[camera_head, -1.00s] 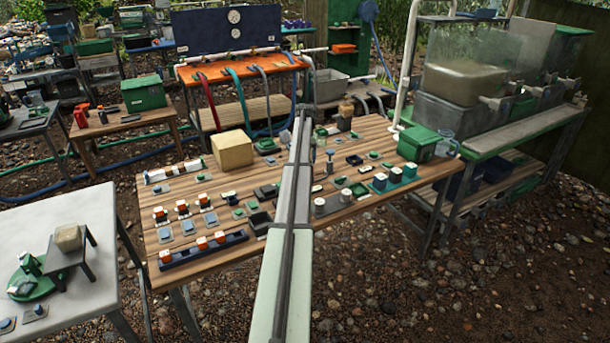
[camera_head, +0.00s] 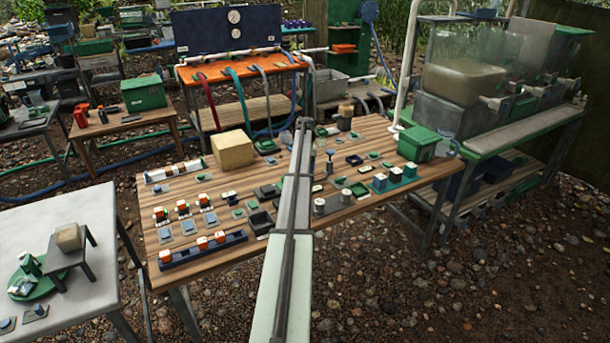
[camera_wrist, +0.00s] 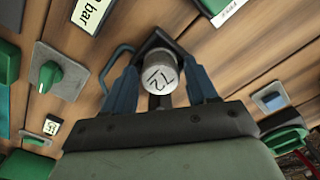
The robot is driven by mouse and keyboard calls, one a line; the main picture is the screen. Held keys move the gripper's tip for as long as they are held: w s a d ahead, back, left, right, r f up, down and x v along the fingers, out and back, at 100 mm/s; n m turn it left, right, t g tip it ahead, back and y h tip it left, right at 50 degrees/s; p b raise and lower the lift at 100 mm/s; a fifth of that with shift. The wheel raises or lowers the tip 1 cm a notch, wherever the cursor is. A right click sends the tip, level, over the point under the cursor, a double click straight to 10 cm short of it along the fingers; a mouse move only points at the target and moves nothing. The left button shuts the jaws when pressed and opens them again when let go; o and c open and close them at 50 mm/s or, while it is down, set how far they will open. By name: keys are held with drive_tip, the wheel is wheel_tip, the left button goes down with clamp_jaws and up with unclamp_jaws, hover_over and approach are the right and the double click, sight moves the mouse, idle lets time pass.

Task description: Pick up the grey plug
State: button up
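In the wrist view, a pale grey cylindrical plug (camera_wrist: 159,80) with dark characters on its end shows between the two blue fingers of my gripper (camera_wrist: 160,70). The fingers stand on either side of it, with narrow gaps seeming to show, so my gripper looks open around it. A dark square-edged piece (camera_wrist: 158,42) is just beyond the plug; I cannot tell whether the plug sits in it. In the head view my arm hides the gripper and this plug, over the wooden table (camera_head: 200,172).
In the wrist view, a green knob on a grey plate (camera_wrist: 60,78) lies left and a blue button on a plate (camera_wrist: 271,98) right. In the head view, a tan block (camera_head: 232,150), a green box (camera_head: 418,145) and many small parts crowd the table.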

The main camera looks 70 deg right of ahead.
drive_tip(key=c, duration=0.8)
drive_tip(key=shift+c, duration=0.2)
